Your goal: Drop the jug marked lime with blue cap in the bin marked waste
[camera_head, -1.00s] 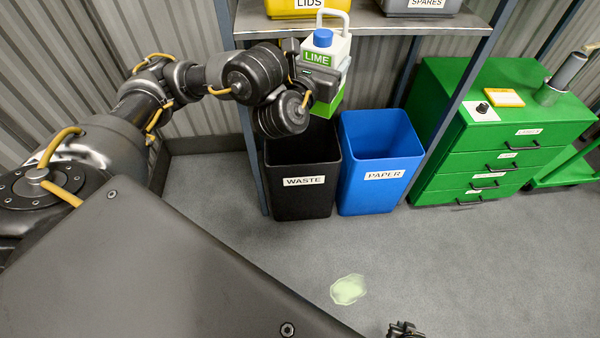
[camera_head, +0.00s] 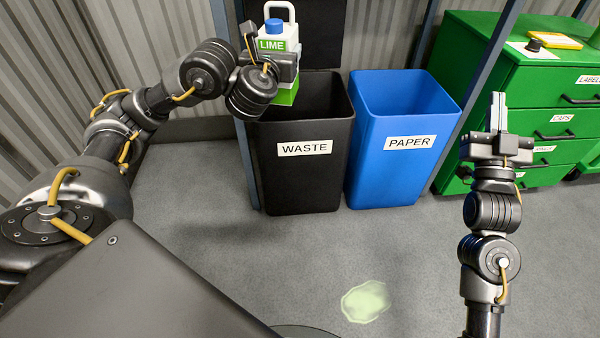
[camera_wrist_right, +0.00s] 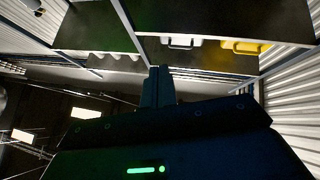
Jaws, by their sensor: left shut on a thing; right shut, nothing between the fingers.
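The jug marked LIME (camera_head: 280,48) is white with a green label, a green lower part, a white handle and a blue cap. My left gripper (camera_head: 272,66) is shut on it and holds it upright over the back left part of the black bin marked WASTE (camera_head: 303,175). The gripper hides part of the jug. The jug's base shows at about the height of the bin's rim in the picture; I cannot tell its exact height. My right gripper (camera_head: 498,118) is shut and empty, pointing up in front of the green drawers. Its fingers also show in the right wrist view (camera_wrist_right: 158,85).
A blue bin marked PAPER (camera_head: 395,175) stands just right of the waste bin. A green drawer cabinet (camera_head: 520,80) is further right. Shelf posts (camera_head: 247,165) rise beside the bins. A pale green spill (camera_head: 365,301) lies on the open grey floor.

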